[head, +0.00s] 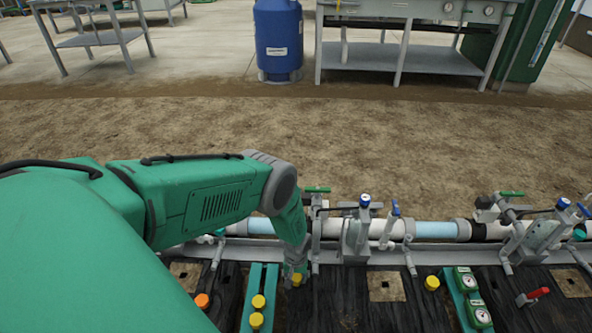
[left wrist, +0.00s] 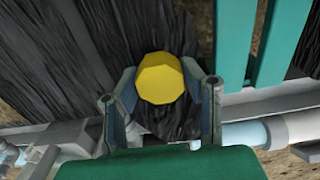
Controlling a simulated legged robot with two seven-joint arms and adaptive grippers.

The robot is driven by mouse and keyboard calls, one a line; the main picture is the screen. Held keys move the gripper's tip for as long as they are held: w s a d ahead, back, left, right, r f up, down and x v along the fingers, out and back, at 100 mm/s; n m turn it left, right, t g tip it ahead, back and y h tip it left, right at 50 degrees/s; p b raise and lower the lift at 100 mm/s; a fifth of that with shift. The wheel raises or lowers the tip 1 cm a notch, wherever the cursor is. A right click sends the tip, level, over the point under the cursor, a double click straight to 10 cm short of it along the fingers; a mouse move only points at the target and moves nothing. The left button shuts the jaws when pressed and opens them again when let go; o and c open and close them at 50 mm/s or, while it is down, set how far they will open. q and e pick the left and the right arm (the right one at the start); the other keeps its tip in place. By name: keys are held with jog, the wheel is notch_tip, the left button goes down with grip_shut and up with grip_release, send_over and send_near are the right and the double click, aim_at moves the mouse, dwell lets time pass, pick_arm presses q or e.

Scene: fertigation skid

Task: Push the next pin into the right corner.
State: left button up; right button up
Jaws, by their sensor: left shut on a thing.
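My left gripper (head: 295,268) reaches down over the black film (head: 335,295) and is shut on a yellow-capped pin (head: 297,281). In the left wrist view the pin's faceted yellow cap (left wrist: 160,78) sits between the two fingers (left wrist: 163,95); its shaft is hidden below the cap, so I cannot tell how deep it is. Two more yellow pins (head: 258,301) (head: 256,321) stand in a green rack (head: 271,290) left of the gripper. Another yellow pin (head: 432,283) is on the film farther right, and an orange one (head: 202,301) is at left. My right gripper is out of view.
A pipe (head: 436,229) with valves (head: 362,225) runs behind the film. Square tan openings (head: 385,287) show in the film. A green panel with gauges (head: 467,283) and a red-handled valve (head: 533,296) are at right. Bare soil (head: 400,145) lies beyond the pipe.

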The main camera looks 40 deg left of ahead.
pick_arm(q)
jog(key=shift+f, duration=0.15)
jog(key=shift+f, duration=0.25)
jog(key=o, duration=1.2)
jog(key=shift+r+p, duration=3.15)
jog(key=shift+r, duration=0.85)
